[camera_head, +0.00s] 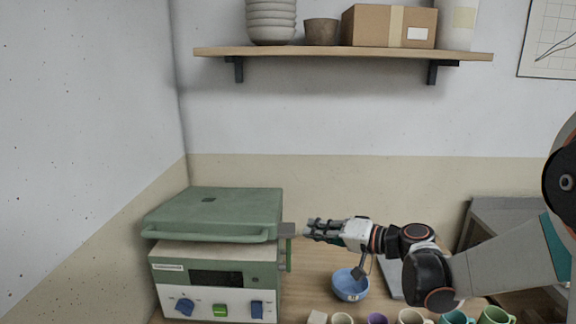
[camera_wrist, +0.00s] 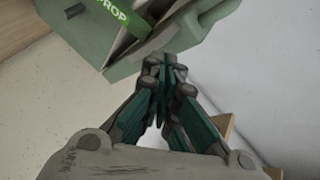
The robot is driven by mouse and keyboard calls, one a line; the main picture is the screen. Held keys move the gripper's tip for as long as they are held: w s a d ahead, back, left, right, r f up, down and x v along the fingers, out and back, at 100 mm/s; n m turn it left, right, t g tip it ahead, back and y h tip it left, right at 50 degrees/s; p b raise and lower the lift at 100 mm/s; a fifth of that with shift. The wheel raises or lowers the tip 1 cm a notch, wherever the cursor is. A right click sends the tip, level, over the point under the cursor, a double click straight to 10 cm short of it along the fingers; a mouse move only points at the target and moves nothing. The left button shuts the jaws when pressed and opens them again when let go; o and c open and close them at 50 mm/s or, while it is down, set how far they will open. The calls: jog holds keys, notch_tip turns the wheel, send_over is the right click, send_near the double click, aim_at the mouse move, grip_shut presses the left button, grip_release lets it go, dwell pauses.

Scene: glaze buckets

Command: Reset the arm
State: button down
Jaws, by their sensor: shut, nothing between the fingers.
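My gripper (camera_head: 309,231) is at the end of my arm, which reaches in from the right. It points left, toward the right side of a green kiln-like box (camera_head: 215,262), with its tips close to a grey bracket by the lid. I cannot tell whether they touch. In the wrist view, my gripper's dark green fingers (camera_wrist: 165,75) are closed together with nothing between them. The green box (camera_wrist: 85,35) also shows there beyond the fingertips, with a bright green strip of white lettering.
The green box's lid (camera_head: 215,212) is down or nearly so. A blue bowl (camera_head: 350,285) stands below my gripper on the wooden table (camera_head: 312,277). Several mugs line the front edge. A shelf (camera_head: 340,52) with bowls and a cardboard box (camera_head: 389,25) hangs above.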

jog(key=s+d+f+h, duration=0.1)
jog(key=s+d+h, duration=0.3)
jog(key=s, duration=0.5)
jog(key=s+d+f+g+h, duration=0.1)
jog(key=s+d+h, duration=0.3)
jog(key=s, duration=0.6)
jog(key=s+d+f+h, duration=0.1)
jog(key=s+d+h, duration=0.3)
jog(key=s, duration=0.6)
jog(key=shift+s+d+f+n+g+h, duration=0.15)
jog(key=shift+d+f+n+g+h, duration=0.1)
jog(key=shift+d+n+g+h, duration=0.2)
